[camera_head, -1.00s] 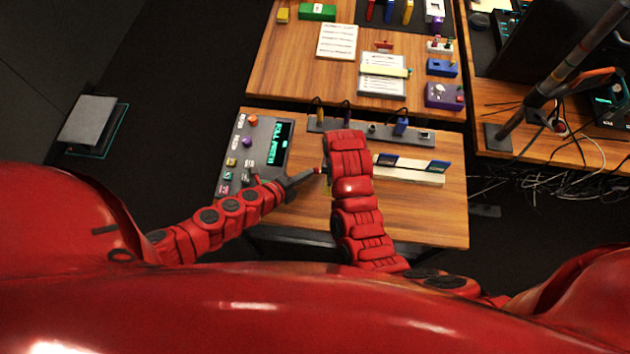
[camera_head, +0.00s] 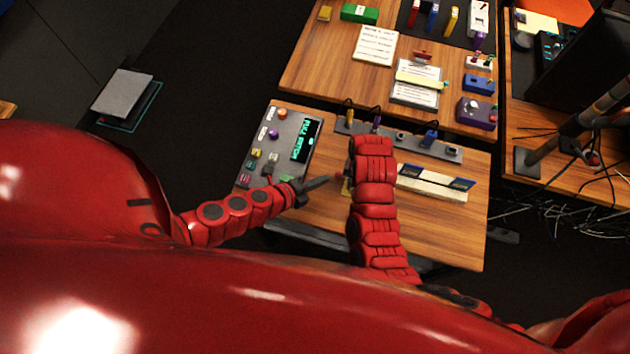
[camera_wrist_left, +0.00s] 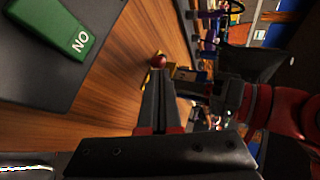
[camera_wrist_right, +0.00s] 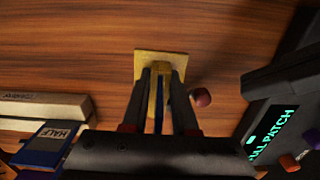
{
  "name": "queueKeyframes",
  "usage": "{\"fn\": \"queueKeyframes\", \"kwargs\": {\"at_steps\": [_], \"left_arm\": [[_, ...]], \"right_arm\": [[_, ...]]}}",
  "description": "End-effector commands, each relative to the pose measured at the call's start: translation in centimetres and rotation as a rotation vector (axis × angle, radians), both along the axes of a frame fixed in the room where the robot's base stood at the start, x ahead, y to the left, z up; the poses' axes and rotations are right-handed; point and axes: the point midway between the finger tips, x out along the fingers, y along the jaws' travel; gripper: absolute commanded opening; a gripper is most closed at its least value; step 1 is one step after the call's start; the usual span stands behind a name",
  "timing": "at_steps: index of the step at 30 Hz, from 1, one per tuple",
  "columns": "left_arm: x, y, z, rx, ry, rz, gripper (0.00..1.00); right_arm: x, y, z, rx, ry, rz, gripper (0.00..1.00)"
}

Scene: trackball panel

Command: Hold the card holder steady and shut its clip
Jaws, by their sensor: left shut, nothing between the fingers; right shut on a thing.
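The card holder has a yellow base (camera_wrist_right: 160,62) on the wooden table in the right wrist view. A red ball knob (camera_wrist_right: 201,97) stands out on its right side. My right gripper (camera_wrist_right: 160,75) is shut on the holder's upright part, where a thin blue strip shows between the fingers. My right arm hides most of the holder in the head view, with a yellow bit (camera_head: 346,187) showing. My left gripper (camera_head: 334,178) is shut and empty beside it. In the left wrist view, its fingertips (camera_wrist_left: 155,84) are close to the red knob (camera_wrist_left: 158,61); contact is unclear.
A grey panel with a FULL PATCH display (camera_head: 306,140) lies on the left. A pale rail (camera_head: 430,187) with blue-labelled cards is on the right. A grey strip (camera_head: 400,138) with plugs lies behind. Bare wood shows at the front right.

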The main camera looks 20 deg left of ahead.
Motion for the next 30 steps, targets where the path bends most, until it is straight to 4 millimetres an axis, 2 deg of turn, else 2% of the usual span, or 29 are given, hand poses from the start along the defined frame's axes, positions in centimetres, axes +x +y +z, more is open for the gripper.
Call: {"fn": "queueKeyframes", "kwargs": {"at_steps": [3, 9, 22, 23, 26, 29, 30], "left_arm": [[-0.8, 0.9, 0.6, 0.002, -0.001, 0.006, 0.00], [-1.6, 1.3, 1.2, 0.001, -0.002, 0.003, 0.00], [-1.8, 1.4, 1.3, 0.001, -0.001, 0.002, 0.00], [-1.8, 1.4, 1.3, 0.001, -0.001, 0.002, 0.02], [-1.2, 1.7, 1.5, 0.000, -0.007, 0.017, 0.20], [1.2, 3.0, 2.4, -0.002, -0.034, 0.093, 0.38], [2.9, 4.1, 3.0, -0.004, -0.052, 0.151, 0.45]], "right_arm": [[0.0, -0.1, 0.0, -0.001, -0.001, -0.001, 0.00], [0.1, -0.1, 0.0, -0.002, -0.001, -0.002, 0.00], [0.1, -0.1, 0.0, -0.002, -0.002, -0.002, 0.00], [0.1, -0.1, 0.0, -0.002, -0.002, -0.002, 0.00], [0.1, -0.1, 0.0, -0.002, -0.002, -0.002, 0.00], [0.1, -0.1, 0.0, -0.002, -0.002, -0.002, 0.00], [0.1, -0.1, 0.0, -0.002, -0.002, -0.002, 0.00]]}}
